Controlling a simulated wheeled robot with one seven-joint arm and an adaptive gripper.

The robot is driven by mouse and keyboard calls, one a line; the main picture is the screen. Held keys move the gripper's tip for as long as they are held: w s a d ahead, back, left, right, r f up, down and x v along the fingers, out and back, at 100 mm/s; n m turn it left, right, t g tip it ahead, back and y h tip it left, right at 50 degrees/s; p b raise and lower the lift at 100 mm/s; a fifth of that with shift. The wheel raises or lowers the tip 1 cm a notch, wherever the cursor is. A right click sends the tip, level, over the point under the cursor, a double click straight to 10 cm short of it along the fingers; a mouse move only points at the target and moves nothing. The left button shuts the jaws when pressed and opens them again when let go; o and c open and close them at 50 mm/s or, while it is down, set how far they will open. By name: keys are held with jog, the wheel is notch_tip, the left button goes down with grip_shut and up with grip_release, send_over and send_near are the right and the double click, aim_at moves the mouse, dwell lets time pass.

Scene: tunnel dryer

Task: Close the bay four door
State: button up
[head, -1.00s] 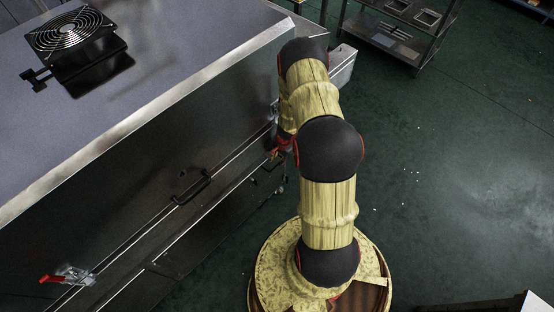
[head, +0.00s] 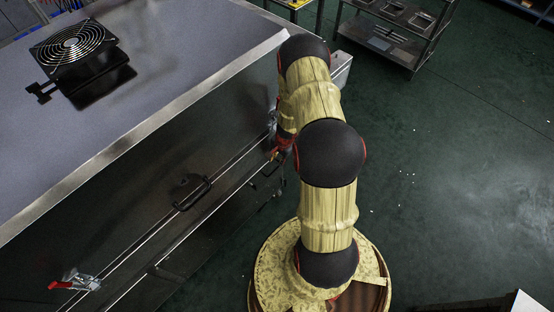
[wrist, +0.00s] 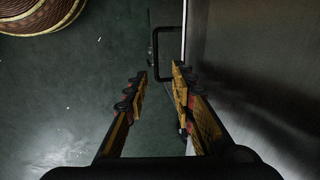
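The dryer (head: 100,220) is a long steel cabinet at left in the head view, with a dark front. A black bar handle (head: 193,192) is on its front. A second dark handle (head: 268,170) is near its far end, partly hidden by my arm. In the wrist view a dark bracket handle (wrist: 155,52) stands out from a steel panel (wrist: 260,70) with a bright edge. My gripper (wrist: 160,82) is open and empty, its fingertips just short of the handle. In the head view the gripper is mostly hidden behind my arm. No bay number is readable.
A red-handled toggle clamp (head: 76,281) is on the dryer front at lower left. A fan (head: 72,46) sits on its top. A metal cart (head: 385,40) stands at upper right. The green floor (head: 450,160) at right is mostly clear.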

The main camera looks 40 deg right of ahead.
dwell(0.4)
notch_tip(320, 180, up, 12)
jog(key=s, duration=0.2)
jog(key=shift+f, duration=0.15)
jog(key=shift+s+d, duration=0.1)
dwell(0.5)
jog(key=s+a+r+n+g+y, duration=0.1)
jog(key=s+a+r+n+y, duration=0.1)
jog(key=s+a, duration=0.3)
jog(key=s+a+r+n+t, duration=0.1)
jog(key=s+a+r+n, duration=0.2)
jog(key=r, duration=1)
jog(key=s+a+r+n+t+h, duration=0.1)
jog(key=s+a+r+n+t, duration=0.1)
jog(key=a+r+n, duration=0.5)
jog(key=s+a+r+n+t+h, duration=0.1)
jog(key=s+a+r+n, duration=0.3)
jog(key=a+r, duration=0.8)
notch_tip(320, 180, up, 9)
jog(key=shift+s+a+r+n, duration=0.15)
jog(key=shift+s+a+n, duration=0.2)
jog(key=shift+s+n, duration=0.1)
